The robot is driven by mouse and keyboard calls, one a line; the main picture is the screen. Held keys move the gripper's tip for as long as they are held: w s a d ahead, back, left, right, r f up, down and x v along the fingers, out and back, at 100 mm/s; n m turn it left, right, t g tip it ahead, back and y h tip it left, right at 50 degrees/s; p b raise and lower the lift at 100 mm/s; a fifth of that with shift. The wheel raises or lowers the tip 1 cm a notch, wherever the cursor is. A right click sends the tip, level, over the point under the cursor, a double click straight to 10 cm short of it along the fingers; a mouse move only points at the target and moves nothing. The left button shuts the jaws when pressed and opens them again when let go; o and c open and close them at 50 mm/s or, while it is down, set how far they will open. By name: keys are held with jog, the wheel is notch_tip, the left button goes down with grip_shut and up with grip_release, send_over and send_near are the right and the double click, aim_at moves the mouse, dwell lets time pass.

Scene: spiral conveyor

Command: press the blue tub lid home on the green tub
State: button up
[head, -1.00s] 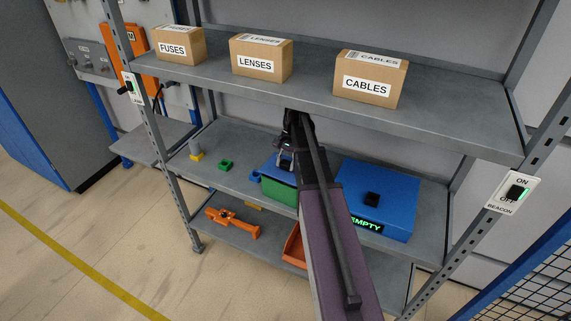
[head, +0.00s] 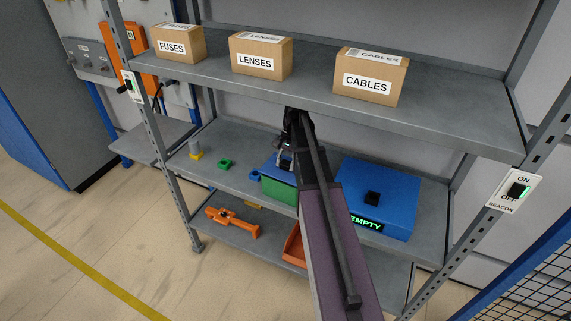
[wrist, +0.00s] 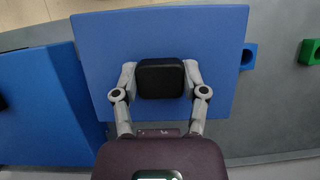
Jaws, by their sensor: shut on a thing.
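The blue tub lid (head: 269,168) lies over the green tub (head: 279,190) on the middle shelf. Its black knob (wrist: 160,79) shows in the wrist view, where the lid (wrist: 105,45) fills the middle and hides the tub. My gripper (wrist: 160,75) is shut on the knob, one finger on each side. In the head view my gripper (head: 285,160) is above the lid, and my arm covers the tub's right side. The green front wall shows below the lid's front edge. I cannot tell whether the lid is seated flush.
A blue box (head: 395,190) with a black knob and an EMPTY display stands close to the right. A small blue block (head: 255,176) and a green block (head: 225,164) lie left. The upper shelf (head: 310,93), with labelled cartons, is overhead.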

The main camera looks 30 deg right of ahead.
jog(key=shift+f+b, duration=0.6)
dwell(0.8)
jog(key=o, duration=1)
jog(key=shift+o, duration=0.2)
jog(key=shift+r, duration=0.15)
